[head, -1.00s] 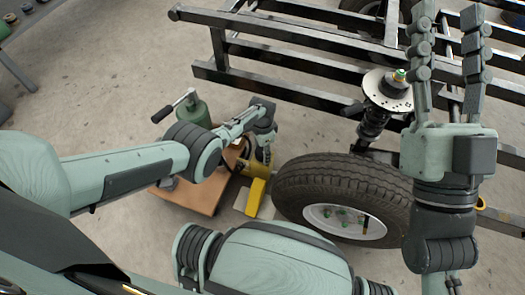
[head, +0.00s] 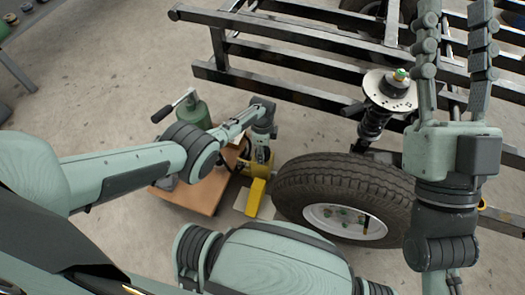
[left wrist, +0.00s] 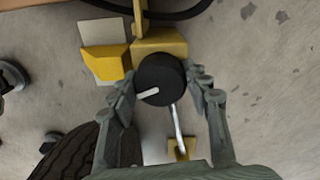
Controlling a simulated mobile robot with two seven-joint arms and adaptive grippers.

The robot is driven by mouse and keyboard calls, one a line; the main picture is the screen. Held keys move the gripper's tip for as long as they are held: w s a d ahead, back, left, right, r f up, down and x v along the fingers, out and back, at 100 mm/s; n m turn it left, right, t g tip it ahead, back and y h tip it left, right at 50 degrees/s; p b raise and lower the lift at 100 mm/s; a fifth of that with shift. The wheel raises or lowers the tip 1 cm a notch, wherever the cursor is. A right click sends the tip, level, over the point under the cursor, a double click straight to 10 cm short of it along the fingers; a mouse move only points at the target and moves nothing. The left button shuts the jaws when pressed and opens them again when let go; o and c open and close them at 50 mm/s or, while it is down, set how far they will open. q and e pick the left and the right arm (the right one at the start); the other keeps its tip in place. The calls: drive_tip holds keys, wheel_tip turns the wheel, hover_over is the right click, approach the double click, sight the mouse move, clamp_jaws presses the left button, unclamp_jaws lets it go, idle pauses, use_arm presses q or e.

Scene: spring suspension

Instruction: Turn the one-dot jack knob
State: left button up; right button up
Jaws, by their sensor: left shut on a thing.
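A black round knob (left wrist: 161,80) with one pale mark on its face is in the middle of the left wrist view. It sits on a yellow jack body (left wrist: 160,43), which also shows in the head view (head: 257,172). My left gripper (left wrist: 163,84) has a finger on each side of the knob and is shut on it. In the head view my left gripper (head: 260,146) reaches down over the jack and hides the knob. My right gripper (head: 454,45) is raised at the right, its fingers apart and nothing between them.
A tyre on a wheel (head: 342,180) lies just right of the jack. A black metal frame (head: 285,63) with a strut and brake disc (head: 390,90) stands behind.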

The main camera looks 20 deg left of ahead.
idle(0.4)
use_arm(q)
drive_tip(key=o, duration=1.2)
drive_tip(key=shift+c, duration=0.2)
drive_tip(key=shift+r, duration=0.15)
drive_tip(key=shift+w+r, duration=0.1)
drive_tip(key=shift+r, duration=0.45)
wheel_tip(320, 180, up, 11)
drive_tip(key=shift+f, duration=0.2)
